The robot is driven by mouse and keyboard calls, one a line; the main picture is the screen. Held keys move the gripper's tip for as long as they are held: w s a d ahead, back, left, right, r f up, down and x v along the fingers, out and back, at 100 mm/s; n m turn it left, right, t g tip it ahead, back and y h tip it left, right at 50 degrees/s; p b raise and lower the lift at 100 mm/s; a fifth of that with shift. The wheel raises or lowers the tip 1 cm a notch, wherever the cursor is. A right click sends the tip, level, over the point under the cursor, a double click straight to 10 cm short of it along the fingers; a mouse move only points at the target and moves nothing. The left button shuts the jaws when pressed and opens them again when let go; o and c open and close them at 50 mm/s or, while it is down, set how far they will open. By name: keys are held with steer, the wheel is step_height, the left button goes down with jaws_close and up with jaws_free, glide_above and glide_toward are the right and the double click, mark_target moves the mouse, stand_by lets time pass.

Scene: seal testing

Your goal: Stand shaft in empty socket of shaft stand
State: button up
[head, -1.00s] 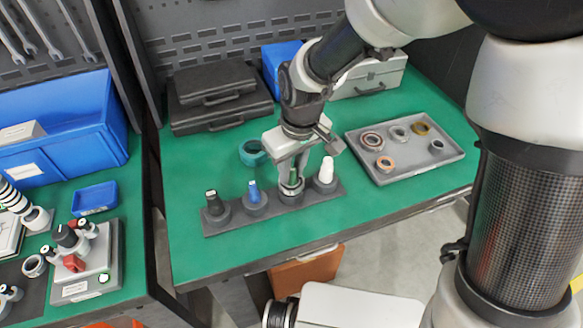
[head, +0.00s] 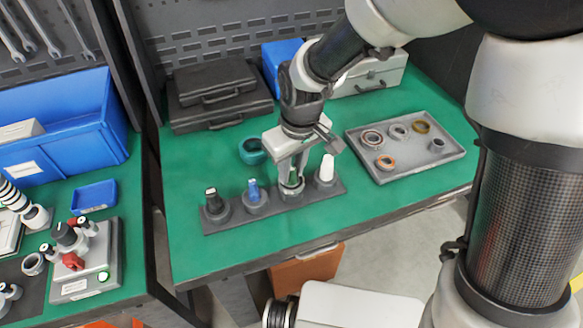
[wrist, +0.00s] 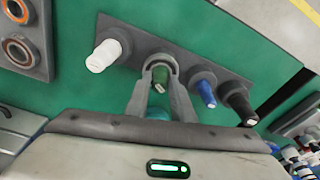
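The dark shaft stand (head: 325,197) lies along the front of the green bench and holds a row of shafts. A black shaft (head: 212,200), a blue shaft (head: 254,190) and a white shaft (head: 327,169) stand in their sockets. My gripper (head: 292,180) points down over the socket between blue and white.
A teal ring (head: 252,151) lies behind the stand. A grey tray (head: 455,158) with several rings is at the right. Black cases (head: 215,116) and a grey toolbox (head: 372,80) stand at the back. The bench's left front is clear.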

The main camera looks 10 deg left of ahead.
steer(key=shift+o, duration=0.3)
steer(key=o, duration=0.6)
steer(key=shift+c, duration=0.2)
step_height(320, 180, up, 10)
steer(key=p, duration=0.8)
steer(key=shift+r, duration=0.1)
